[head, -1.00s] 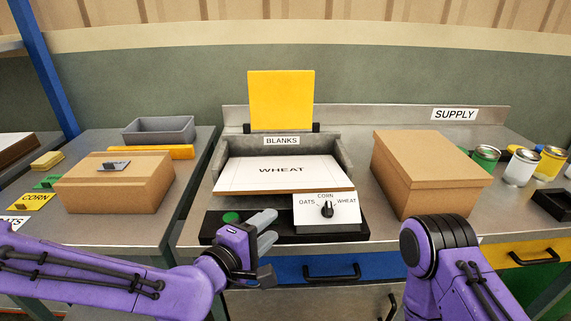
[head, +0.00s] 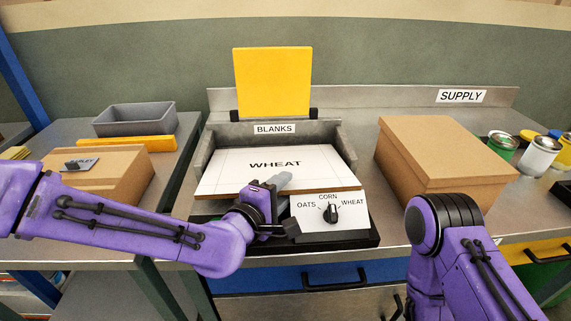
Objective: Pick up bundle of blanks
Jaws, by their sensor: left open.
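The bundle of blanks (head: 232,164) is a flat stack with a white top sheet reading "WHEAT" and a brown lower edge. It lies in the grey metal tray (head: 345,160) labelled "BLANKS". My left gripper (head: 289,204) is open at the front edge of the bundle, with one grey finger overlapping its front edge in the picture. Whether it touches the bundle I cannot tell. The gripper and forearm hide part of the bundle's front left edge and the black panel below.
A dial panel (head: 309,222) marked OATS, CORN, WHEAT stands just right of my left gripper, its pointer up. A large brown box (head: 440,150) sits right of the tray. A yellow board (head: 272,83) stands behind. Another brown box (head: 115,185) and grey bin (head: 135,120) are left.

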